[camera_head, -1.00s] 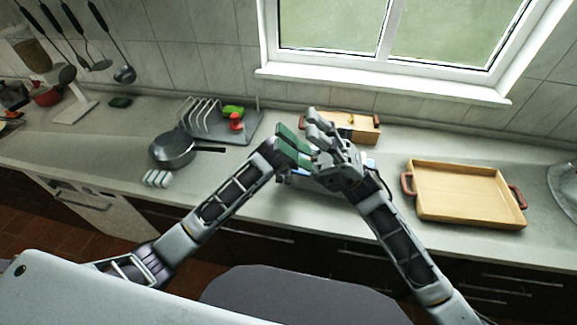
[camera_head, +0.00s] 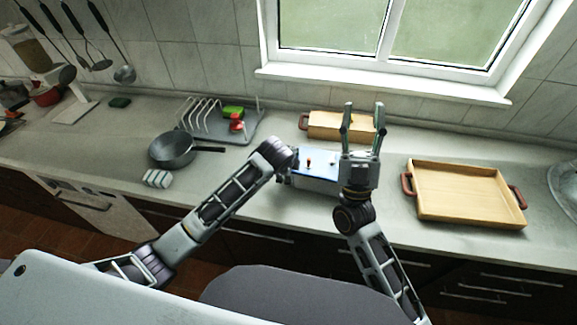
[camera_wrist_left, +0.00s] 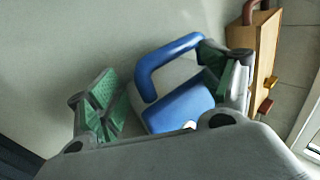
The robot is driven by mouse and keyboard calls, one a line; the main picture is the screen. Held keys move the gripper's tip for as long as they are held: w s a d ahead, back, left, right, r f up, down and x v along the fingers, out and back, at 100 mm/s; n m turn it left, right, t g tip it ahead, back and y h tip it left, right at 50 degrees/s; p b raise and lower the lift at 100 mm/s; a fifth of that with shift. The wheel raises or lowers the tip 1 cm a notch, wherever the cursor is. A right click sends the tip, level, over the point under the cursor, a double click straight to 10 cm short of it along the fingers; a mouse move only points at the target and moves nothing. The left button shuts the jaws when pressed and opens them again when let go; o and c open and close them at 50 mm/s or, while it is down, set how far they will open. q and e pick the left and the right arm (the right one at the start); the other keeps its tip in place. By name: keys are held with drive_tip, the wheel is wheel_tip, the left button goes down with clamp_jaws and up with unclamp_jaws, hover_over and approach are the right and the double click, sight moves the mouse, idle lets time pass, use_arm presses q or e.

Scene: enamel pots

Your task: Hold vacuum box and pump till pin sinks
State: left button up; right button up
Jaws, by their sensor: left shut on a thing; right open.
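The vacuum box (camera_head: 318,183) stands near the counter's front edge, with a light blue top and grey sides. A small red pin (camera_head: 308,161) stands up from its top. My left gripper (camera_wrist_left: 160,68) is shut on the box at its left end; its fingers are mostly hidden in the head view. In the left wrist view, a blue handle (camera_wrist_left: 168,62) and blue and grey parts of the box show between the green pads. My right gripper (camera_head: 363,112) is open and empty, just right of the box, its fingers pointing towards the window.
A wooden box with red handles (camera_head: 325,124) stands behind the vacuum box. A wooden tray (camera_head: 462,190) lies to the right. A grey pan (camera_head: 172,150), a dish rack (camera_head: 252,130) and a small white ribbed item (camera_head: 157,178) are to the left. Counter between pan and box is clear.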

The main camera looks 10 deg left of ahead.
drive_tip(key=w+d+f+m+g+h, duration=0.25)
drive_tip(key=f+m+h, duration=0.2)
drive_tip(key=f, duration=0.25)
drive_tip(key=w+d+f+m+g+h, duration=0.25)
drive_tip(key=f+g+h, duration=0.2)
drive_tip(key=f, duration=0.25)
wheel_tip(320, 180, down, 13)
drive_tip(key=s+m+g, duration=0.2)
drive_tip(key=g, duration=0.2)
drive_tip(key=shift+s+d+f, duration=0.2)
drive_tip(key=shift+d, duration=0.15)
drive_tip(key=shift+w+d, duration=0.2)
drive_tip(key=shift+w, duration=2.8)
drive_tip(key=shift+w+d, duration=0.2)
drive_tip(key=shift+w, duration=2.75)
clamp_jaws()
